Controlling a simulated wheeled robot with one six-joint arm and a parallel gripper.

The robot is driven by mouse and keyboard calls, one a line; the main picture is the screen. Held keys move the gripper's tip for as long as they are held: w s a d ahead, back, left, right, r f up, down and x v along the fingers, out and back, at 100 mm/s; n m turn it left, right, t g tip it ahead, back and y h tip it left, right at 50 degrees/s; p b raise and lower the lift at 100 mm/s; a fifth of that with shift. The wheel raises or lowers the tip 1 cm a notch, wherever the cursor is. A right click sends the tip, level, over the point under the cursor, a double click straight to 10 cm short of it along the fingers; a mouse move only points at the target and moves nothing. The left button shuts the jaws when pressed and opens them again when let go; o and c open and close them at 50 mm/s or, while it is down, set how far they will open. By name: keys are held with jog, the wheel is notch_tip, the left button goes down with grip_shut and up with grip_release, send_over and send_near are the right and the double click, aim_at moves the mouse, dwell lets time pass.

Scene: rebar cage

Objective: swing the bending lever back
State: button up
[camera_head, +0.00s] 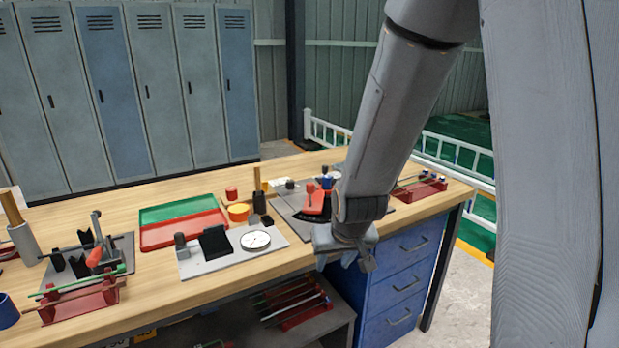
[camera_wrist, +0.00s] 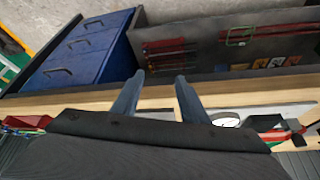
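A bending fixture with a red part (camera_head: 315,202) and a dark curved scale sits on a grey plate (camera_head: 287,216) at the right half of the bench. A blue-topped upright piece (camera_head: 327,180) stands beside the red part. I cannot tell which part is the lever, and my arm hides the plate's right side. My gripper (camera_head: 346,260) hangs in front of the bench's front edge, apart from the fixture. In the wrist view its two fingers (camera_wrist: 159,79) are spread with nothing between them. The fixture is not clear in the wrist view.
The wooden bench (camera_head: 150,286) also carries a dial plate (camera_head: 255,241), green and red trays (camera_head: 180,220), and a left fixture with an orange-red handle (camera_head: 95,256). Blue drawers (camera_head: 400,285) stand below. A lower shelf (camera_wrist: 225,42) holds red racks. White railing (camera_head: 455,155) stands behind.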

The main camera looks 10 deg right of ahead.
aim_at(311, 186)
jog(key=w+r+t+p, duration=0.1)
jog(key=w+t, duration=0.1)
jog(key=w, duration=0.3)
jog(key=w+r+t+p, duration=0.1)
jog(key=w+t, duration=0.1)
jog(key=w, duration=0.3)
jog(key=w+r+t+p, duration=0.1)
jog(key=w+t, duration=0.1)
jog(key=w, duration=0.3)
jog(key=shift+a+r, duration=0.15)
jog(key=shift+a, duration=0.15)
jog(key=w+r+t, duration=0.1)
jog(key=w, duration=0.1)
jog(key=w+r+t+p, duration=0.1)
jog(key=t, duration=0.1)
jog(key=w+r+t+h+p, duration=0.1)
jog(key=w+r+t, duration=0.1)
jog(key=shift+w+r+m, duration=0.1)
jog(key=shift+w+m, duration=0.2)
jog(key=shift+w+r+t+p, duration=0.35)
jog(key=shift+r+t, duration=0.2)
jog(key=shift+t, duration=0.25)
jog(key=shift+w+d+p, duration=0.15)
jog(key=shift+w+p, duration=0.4)
jog(key=shift+w, duration=1.35)
jog(key=shift+w+d+p, duration=0.1)
jog(key=shift+w+p, duration=0.45)
jog(key=shift+w, duration=1.3)
grip_shut()
